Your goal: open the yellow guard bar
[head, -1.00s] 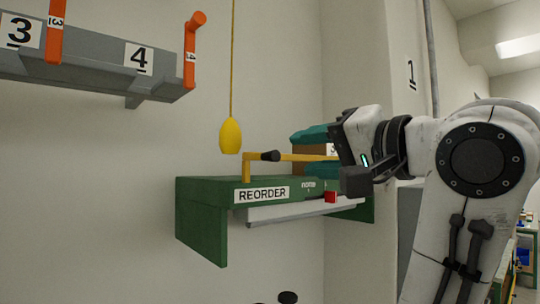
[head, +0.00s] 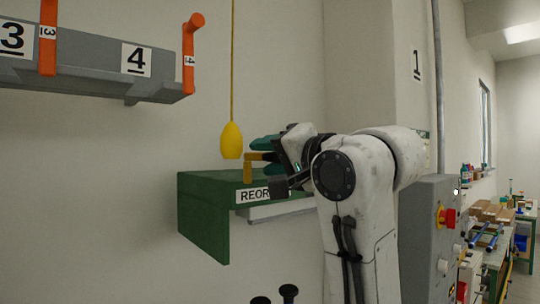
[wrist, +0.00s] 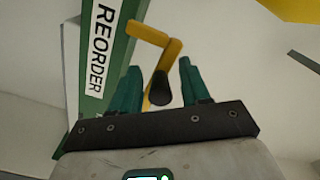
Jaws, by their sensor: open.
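The yellow guard bar (head: 248,168) stands on top of the green shelf (head: 206,220) labelled REORDER. In the head view my gripper and wrist hide most of the bar. In the wrist view the yellow guard bar (wrist: 150,34) has a bent end, and its black knob (wrist: 160,88) lies between the fingers. My gripper (wrist: 159,68) is open, with one teal finger on each side of the knob. I see gaps between the knob and both fingers. In the head view one teal finger (head: 264,143) shows just above the bar.
A yellow pull handle (head: 232,141) hangs on a cord close to the left of my gripper. A grey rack (head: 90,70) with orange posts juts out at upper left. A grey control box (head: 425,235) with a red button stands right of my arm.

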